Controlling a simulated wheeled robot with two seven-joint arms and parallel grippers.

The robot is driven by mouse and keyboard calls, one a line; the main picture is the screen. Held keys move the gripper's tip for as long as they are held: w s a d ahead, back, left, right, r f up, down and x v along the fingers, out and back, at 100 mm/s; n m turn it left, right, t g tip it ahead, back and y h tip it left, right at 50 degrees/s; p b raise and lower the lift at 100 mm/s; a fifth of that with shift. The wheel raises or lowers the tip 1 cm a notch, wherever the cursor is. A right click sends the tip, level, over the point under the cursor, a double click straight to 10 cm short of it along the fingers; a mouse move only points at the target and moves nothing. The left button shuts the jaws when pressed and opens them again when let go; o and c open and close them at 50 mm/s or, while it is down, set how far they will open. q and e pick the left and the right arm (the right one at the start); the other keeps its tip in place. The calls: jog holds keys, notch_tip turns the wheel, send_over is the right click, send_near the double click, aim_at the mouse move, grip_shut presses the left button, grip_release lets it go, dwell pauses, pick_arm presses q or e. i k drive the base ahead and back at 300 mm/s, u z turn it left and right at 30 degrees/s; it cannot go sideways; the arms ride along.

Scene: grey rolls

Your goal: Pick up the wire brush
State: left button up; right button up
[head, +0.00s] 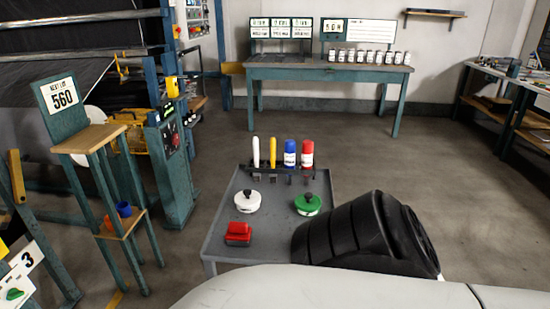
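A grey cart top (222,218) stands just in front of me. I cannot tell for sure which item on it is the wire brush. A red block-like item (238,234) lies at its near left. A rack at the cart's back edge holds a white upright stick (256,152), a yellow one (273,152), a blue can (290,153) and a red can (307,154). Neither gripper shows.
A large black ribbed body (360,238) hides the cart's near right corner. A wooden-topped stand (88,138) with a "560" sign is at left, beside a green control post (172,165). A workbench (330,72) with several small jars stands at the back. The floor right of the cart is clear.

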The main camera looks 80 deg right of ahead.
aim_at(238, 235)
jog(key=k, duration=0.2)
jog(key=z, duration=1.25)
